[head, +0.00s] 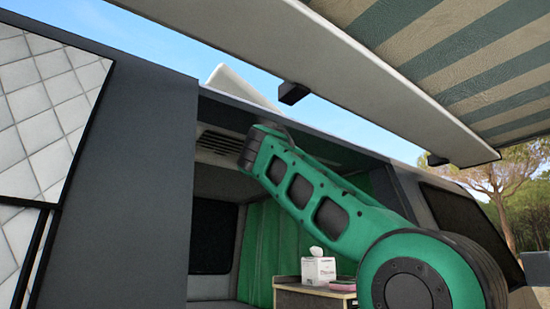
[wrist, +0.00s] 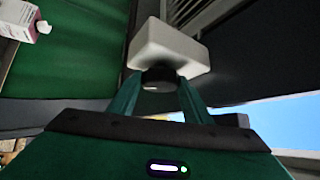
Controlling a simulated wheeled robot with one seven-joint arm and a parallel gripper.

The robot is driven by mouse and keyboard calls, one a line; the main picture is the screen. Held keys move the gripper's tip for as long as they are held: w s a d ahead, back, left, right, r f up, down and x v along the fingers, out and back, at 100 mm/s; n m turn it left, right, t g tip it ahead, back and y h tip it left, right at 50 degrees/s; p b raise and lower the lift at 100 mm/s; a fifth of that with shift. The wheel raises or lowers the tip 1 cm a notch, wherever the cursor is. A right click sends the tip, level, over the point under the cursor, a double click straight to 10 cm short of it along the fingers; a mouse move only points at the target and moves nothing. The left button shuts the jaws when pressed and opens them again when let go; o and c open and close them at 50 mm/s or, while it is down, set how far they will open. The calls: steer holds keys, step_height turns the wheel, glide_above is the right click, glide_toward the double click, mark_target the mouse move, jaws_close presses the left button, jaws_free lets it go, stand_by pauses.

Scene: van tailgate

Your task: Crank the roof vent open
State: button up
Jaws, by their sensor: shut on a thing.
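The roof vent's white lid (head: 243,86) stands tilted up above the van roof in the head view. In the wrist view a pale block-shaped crank housing (wrist: 165,42) hangs at the top centre, with a dark round crank knob (wrist: 160,76) under it. My gripper (wrist: 160,90) is shut on this knob, one green finger on each side. In the head view my green arm reaches up into the van opening and my gripper is hidden behind it, as are the crank and knob.
A slatted grille (head: 220,146) is under the roof edge. A striped awning (head: 460,65) with a pale rail overhangs at the upper right. Inside the van are a green curtain (head: 262,250) and a tissue box (head: 318,267) on a cabinet. The dark side panel (head: 120,190) stands left of the opening.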

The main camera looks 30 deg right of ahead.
steer(key=shift+w+a+r+m+g, duration=0.15)
steer(key=shift+a+r+m+g, duration=0.3)
steer(key=shift+m, duration=0.45)
steer(key=shift+d+m+g, duration=0.15)
steer(key=shift+m+g, duration=0.15)
steer(key=shift+g, duration=0.05)
steer(key=o, duration=1.1)
steer(key=shift+c, duration=0.2)
steer(key=shift+f, duration=0.1)
steer(key=v, duration=1.1)
steer(key=shift+r, duration=0.2)
